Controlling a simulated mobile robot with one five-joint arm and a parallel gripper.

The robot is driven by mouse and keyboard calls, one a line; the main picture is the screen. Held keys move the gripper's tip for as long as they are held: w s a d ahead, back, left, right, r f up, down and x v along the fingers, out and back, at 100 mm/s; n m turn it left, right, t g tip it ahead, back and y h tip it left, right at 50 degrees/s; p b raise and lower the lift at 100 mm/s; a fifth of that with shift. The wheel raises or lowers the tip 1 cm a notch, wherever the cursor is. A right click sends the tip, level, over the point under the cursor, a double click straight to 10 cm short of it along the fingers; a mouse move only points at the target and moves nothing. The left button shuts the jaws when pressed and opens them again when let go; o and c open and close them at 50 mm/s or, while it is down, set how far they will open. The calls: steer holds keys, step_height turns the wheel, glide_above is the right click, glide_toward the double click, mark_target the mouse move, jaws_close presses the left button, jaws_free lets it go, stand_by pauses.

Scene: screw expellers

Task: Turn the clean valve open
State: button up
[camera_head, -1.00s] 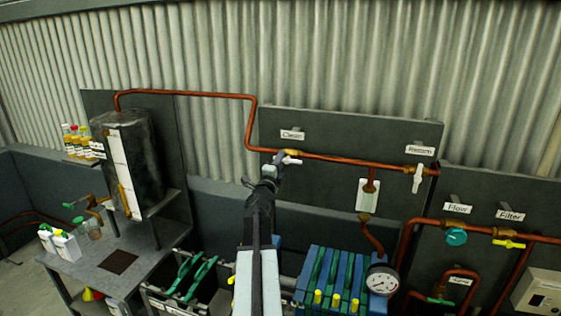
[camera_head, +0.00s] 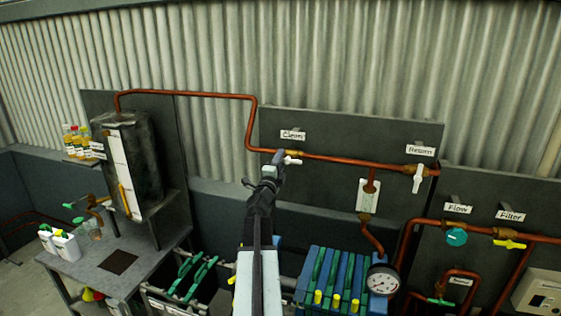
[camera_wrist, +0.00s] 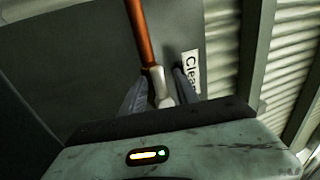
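The clean valve has a small white handle (camera_head: 292,160) on the copper pipe below the "Clean" label (camera_head: 292,135). In the head view the handle points right, roughly along the pipe. My gripper (camera_head: 275,158) is right at the valve and hides part of it. In the wrist view the white handle (camera_wrist: 161,88) lies between my gripper's two dark fingers (camera_wrist: 160,92). The fingers are apart, one on each side of it; I cannot tell whether either touches it. The "Clean" label (camera_wrist: 191,72) shows just beyond the right finger.
The return valve (camera_head: 417,178) with a white handle is to the right on the same pipe. A round gauge (camera_head: 382,281) and a blue rack (camera_head: 335,280) stand below the panel. A dark tank (camera_head: 140,160) stands on the bench at left.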

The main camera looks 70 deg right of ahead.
steer(key=b+v, duration=0.2)
steer(key=v, duration=0.5)
steer(key=shift+a, duration=0.4)
steer(key=shift+f, duration=0.1)
